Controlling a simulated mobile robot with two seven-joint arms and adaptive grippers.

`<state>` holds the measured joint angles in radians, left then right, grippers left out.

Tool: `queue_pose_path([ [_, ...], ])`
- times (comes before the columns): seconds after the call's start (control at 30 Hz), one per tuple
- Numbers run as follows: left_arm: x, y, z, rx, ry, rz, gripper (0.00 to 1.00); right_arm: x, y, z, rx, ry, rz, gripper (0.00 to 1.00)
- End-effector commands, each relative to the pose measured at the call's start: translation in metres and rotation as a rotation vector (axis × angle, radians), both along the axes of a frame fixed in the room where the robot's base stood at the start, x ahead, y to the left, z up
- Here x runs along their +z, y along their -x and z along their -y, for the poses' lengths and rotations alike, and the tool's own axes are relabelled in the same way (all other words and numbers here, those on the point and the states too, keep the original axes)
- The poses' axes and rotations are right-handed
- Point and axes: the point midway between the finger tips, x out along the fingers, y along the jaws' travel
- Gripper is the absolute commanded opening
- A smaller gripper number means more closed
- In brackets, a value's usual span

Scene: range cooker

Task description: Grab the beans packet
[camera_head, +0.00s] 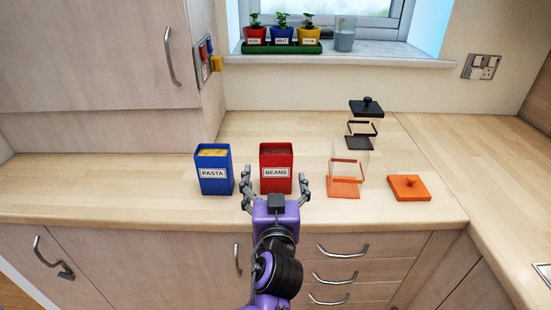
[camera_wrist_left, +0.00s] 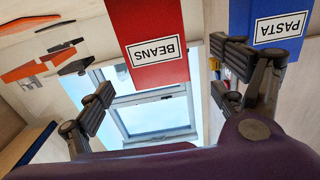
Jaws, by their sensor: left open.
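The beans packet (camera_head: 277,155) is a red upright box with an open top, dark contents and a white BEANS label, standing on the wooden counter. In the left wrist view the beans packet (camera_wrist_left: 150,70) appears upside down, between the two fingers. My left gripper (camera_head: 275,180) is open and empty in front of the packet, one finger towards each side of it. No finger visibly touches the packet. The packet's lower edge is partly hidden behind the gripper in the head view. My right gripper is not in view.
A blue pasta packet (camera_head: 213,185) stands close on the left, near the left finger. On the right are a clear container with an orange base (camera_head: 344,187), an orange lid (camera_head: 409,188) and a black-lidded container (camera_head: 361,142). Potted plants (camera_head: 282,36) stand on the windowsill.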

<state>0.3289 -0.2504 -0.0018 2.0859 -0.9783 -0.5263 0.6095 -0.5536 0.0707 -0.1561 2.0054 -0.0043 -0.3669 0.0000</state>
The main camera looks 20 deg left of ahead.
Motion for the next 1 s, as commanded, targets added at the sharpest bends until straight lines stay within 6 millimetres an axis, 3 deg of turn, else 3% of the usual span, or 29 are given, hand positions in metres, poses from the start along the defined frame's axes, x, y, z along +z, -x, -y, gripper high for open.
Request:
queue_pose_path([
  [0.17, 0.0, -0.006, -0.002, -0.001, -0.002, 0.0, 0.88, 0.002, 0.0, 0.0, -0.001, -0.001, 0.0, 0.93],
  [0.47, 0.003, -0.039, -0.013, -0.001, -0.004, 0.003, 0.88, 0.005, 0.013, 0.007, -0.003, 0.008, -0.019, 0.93],
  [0.7, 0.001, -0.07, -0.023, -0.002, -0.002, 0.002, 0.88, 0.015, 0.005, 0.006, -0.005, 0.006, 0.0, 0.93],
  [1.0, -0.003, -0.074, -0.025, -0.001, -0.001, -0.001, 0.87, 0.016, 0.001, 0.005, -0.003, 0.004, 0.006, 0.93],
])
